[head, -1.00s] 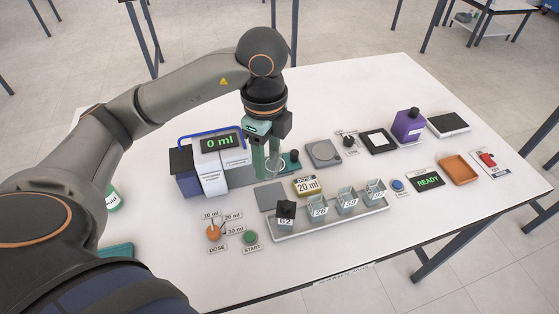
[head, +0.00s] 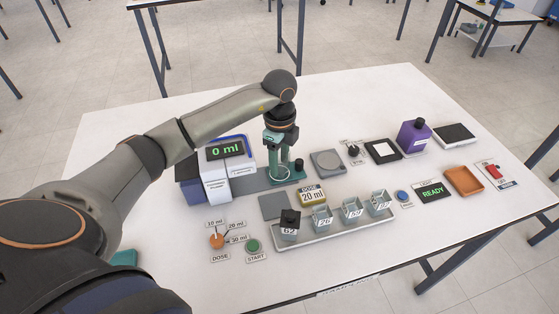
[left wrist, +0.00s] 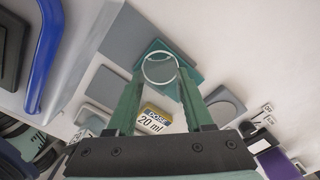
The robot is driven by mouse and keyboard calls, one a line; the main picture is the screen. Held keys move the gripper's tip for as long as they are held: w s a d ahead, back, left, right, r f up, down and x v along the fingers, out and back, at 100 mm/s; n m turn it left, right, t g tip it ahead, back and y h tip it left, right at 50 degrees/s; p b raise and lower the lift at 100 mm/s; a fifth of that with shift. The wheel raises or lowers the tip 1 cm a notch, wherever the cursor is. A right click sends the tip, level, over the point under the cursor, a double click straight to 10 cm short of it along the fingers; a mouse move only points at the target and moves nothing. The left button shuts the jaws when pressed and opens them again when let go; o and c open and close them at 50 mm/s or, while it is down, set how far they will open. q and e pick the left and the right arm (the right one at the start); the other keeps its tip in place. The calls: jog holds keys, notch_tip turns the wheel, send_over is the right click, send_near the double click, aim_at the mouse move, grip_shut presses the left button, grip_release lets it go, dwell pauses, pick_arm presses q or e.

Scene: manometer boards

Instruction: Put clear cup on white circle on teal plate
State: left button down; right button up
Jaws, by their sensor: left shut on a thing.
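My left gripper (head: 282,160) points down over the teal plate (head: 297,174), with its fingers shut on the clear cup (head: 282,172). The cup is hard to make out against the plate; its pale round rim (left wrist: 160,69) shows between the green fingertips in the left wrist view. In that view the teal plate (left wrist: 187,73) lies behind the cup. I cannot tell the white circle apart from the cup's outline, nor whether the cup's base touches the plate. My right gripper is not in view.
The dispenser (head: 226,165) reading 0 ml stands just left of the gripper. A grey scale-like pad (head: 327,162) is to the right. In front are a yellow 20 ml dose block (head: 312,195) and a tray (head: 335,229) of numbered cups.

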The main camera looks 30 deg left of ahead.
pick_arm(q)
jog(key=shift+f, duration=0.4)
jog(key=shift+f, duration=0.2)
jog(key=shift+c, duration=1.4)
grip_release()
notch_tip(320, 180, up, 12)
jog(key=shift+r, duration=0.25)
